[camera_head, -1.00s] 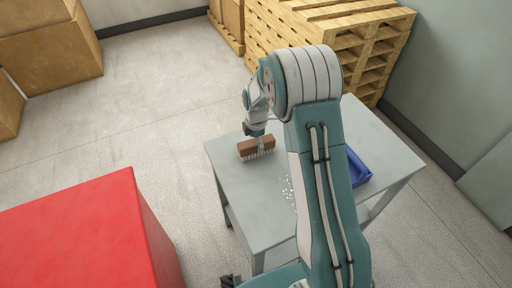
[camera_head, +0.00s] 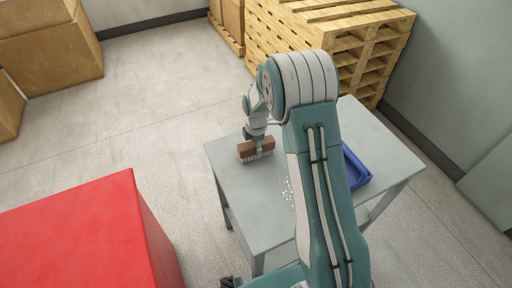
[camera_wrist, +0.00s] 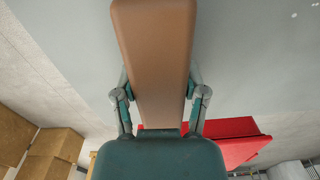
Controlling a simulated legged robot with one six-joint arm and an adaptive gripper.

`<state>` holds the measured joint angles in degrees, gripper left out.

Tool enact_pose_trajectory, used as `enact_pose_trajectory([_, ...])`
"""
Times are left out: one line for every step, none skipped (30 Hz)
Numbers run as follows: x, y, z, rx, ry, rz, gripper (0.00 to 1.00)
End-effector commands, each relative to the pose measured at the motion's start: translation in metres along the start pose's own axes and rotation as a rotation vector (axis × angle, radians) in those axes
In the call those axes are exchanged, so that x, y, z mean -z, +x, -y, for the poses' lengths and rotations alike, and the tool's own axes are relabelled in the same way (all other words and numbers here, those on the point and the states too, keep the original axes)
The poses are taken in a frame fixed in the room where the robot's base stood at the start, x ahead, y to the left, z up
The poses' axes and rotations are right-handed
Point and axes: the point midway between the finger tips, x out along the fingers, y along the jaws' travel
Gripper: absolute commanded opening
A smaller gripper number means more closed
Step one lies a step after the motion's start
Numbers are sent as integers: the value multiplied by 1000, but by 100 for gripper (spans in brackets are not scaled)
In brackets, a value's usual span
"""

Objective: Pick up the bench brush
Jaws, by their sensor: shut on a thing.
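The bench brush (camera_head: 247,150) has a brown block and pale bristles that point down. It is at the left corner of the grey table (camera_head: 240,190) in the head view. In the wrist view the brown block (camera_wrist: 155,60) runs up the middle of the picture. My gripper (camera_head: 260,148) is above the brush with its fingers down on both sides of the block. In the wrist view my gripper (camera_wrist: 160,100) is shut on the block. I cannot tell whether the bristles touch the table.
Small white bits (camera_head: 287,192) lie on the table. A blue tray (camera_head: 356,172) stands at the table's right, partly behind my arm. A red box (camera_head: 80,235) is at the lower left. Wooden pallets (camera_head: 345,40) are stacked behind the table. Open floor lies to the left.

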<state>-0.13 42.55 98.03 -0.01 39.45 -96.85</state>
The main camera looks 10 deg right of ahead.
Motion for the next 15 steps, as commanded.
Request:
enact_pose_trajectory([0,-3,0,-1,0,0,5])
enact_pose_trajectory([0,-5,0,-1,0,0,5])
enact_pose_trajectory([0,-9,0,-2,0,0,5])
enact_pose_trajectory([0,-12,0,-2,0,0,5])
enact_pose_trajectory([0,-16,0,-3,0,0,5])
enact_pose_trajectory([0,-23,-1,-5,0,1,5])
enact_pose_trajectory([0,-28,0,-4,0,0,5])
enact_pose_trajectory([0,-34,0,-5,0,1,5])
enact_pose_trajectory([-2,-39,6,-4,1,0,5])
enact_pose_trajectory([-2,-44,10,-4,1,0,5])
enact_pose_trajectory([-3,-49,15,-4,1,1,5])
enact_pose_trajectory([-4,-57,21,-5,1,1,5])
enact_pose_trajectory([-5,-63,26,-5,1,1,5])
enact_pose_trajectory([-6,-69,31,-5,1,1,5])
enact_pose_trajectory([-7,-77,38,-6,1,1,5])
